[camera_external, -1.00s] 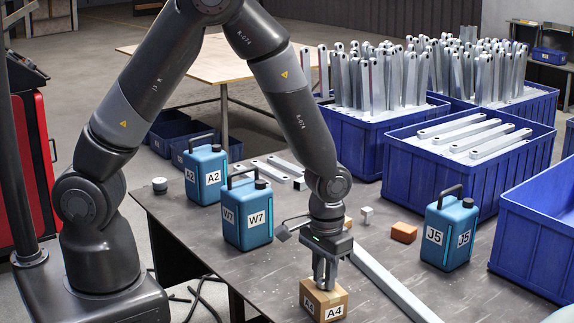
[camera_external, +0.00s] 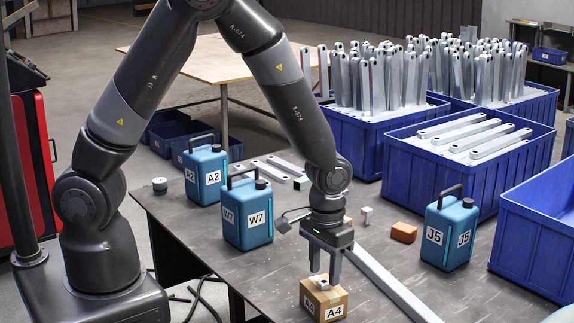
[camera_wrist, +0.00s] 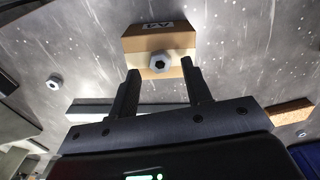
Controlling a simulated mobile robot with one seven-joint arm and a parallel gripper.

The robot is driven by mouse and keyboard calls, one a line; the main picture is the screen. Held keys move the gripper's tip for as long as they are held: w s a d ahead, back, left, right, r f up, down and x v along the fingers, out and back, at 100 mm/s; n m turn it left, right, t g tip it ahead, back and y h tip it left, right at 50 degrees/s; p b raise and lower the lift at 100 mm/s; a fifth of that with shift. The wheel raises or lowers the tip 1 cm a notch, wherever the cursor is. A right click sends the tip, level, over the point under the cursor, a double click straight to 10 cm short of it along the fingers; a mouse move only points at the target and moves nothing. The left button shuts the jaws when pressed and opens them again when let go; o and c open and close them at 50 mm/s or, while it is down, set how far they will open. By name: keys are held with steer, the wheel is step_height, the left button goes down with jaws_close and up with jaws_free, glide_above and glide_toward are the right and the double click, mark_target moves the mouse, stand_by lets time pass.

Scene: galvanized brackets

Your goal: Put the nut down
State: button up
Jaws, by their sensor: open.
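The nut (camera_external: 323,284), a small light-grey piece with a dark hole, lies on top of the cardboard box marked A4 (camera_external: 335,304). In the wrist view the nut (camera_wrist: 160,61) sits on the box's top (camera_wrist: 136,45), between the lines of my two fingers. My gripper (camera_external: 324,262) is open and empty, just above the nut, with its fingers pointing down and spread apart. The fingers also show in the wrist view (camera_wrist: 160,80), clear of the nut on both sides.
Blue canisters W7 (camera_external: 247,215), A2 (camera_external: 206,175) and J5 (camera_external: 449,235) stand on the dark table. A long metal bar (camera_external: 395,285) lies right of the box. An orange block (camera_external: 403,233) and a small pale nut (camera_external: 367,215) lie behind. Blue crates (camera_external: 450,180) with brackets stand at right.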

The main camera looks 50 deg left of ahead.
step_height(320, 180, up, 10)
steer(key=s+a+r+t+h, duration=0.15)
steer(key=s+a+r, duration=0.25)
steer(key=a+r, duration=0.9)
steer(key=s+a+r+t+y, duration=0.1)
steer(key=s+a+r+t, duration=0.3)
steer(key=s+a+r, duration=0.4)
steer(key=shift+s, duration=1.25)
